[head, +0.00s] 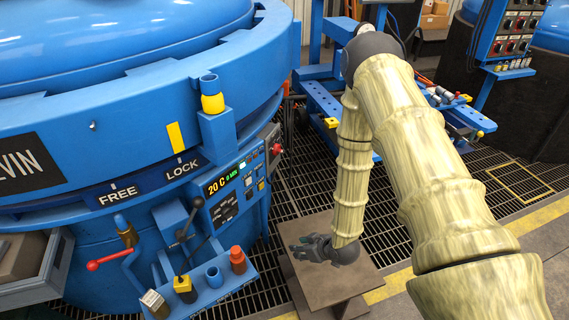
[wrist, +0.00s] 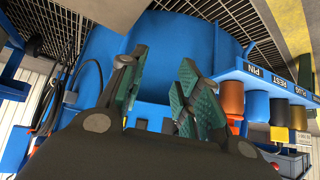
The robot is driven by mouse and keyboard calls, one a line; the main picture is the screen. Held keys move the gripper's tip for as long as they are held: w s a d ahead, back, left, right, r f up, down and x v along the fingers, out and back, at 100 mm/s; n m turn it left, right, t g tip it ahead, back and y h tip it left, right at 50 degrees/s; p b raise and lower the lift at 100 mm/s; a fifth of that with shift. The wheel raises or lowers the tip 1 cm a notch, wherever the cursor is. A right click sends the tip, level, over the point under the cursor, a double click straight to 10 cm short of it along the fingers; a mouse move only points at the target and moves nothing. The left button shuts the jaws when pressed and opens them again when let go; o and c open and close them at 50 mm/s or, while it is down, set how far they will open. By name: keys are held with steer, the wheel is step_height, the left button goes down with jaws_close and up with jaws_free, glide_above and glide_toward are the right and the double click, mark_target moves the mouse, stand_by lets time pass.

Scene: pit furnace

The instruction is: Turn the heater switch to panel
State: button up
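The blue furnace carries a control panel (head: 238,188) with a lit display reading 20 C and 0 MIN, and small buttons and knobs. A box with a red button (head: 275,149) is on the panel's right side. The labels are too small to tell which control is the heater switch. My gripper (head: 300,250) is low and to the right of the panel, apart from it, above a brown stand. The control panel cannot be made out in the wrist view.
A blue shelf (head: 212,290) with several cups and blocks juts out below the panel. A red-handled lever (head: 105,261) is at its left. The brown stand (head: 330,276) is under my gripper. Grated floor (head: 397,236) lies open to the right.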

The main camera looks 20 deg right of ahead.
steer(key=w+d+r+n+t+y+b, duration=0.2)
steer(key=w+n+t+b, duration=0.15)
steer(key=w, duration=0.85)
steer(key=n+y+b, duration=0.8)
steer(key=n+b, duration=0.1)
steer(key=n, duration=0.3)
glide_toward(283, 152)
steer(key=shift+m+t, duration=0.25)
steer(key=shift+t, duration=0.2)
steer(key=b+x, duration=0.1)
steer(key=x, duration=0.7)
steer(key=shift+a+f+b, duration=0.1)
steer(key=shift+a+b, duration=0.3)
steer(key=shift+a, duration=0.05)
jaws_close()
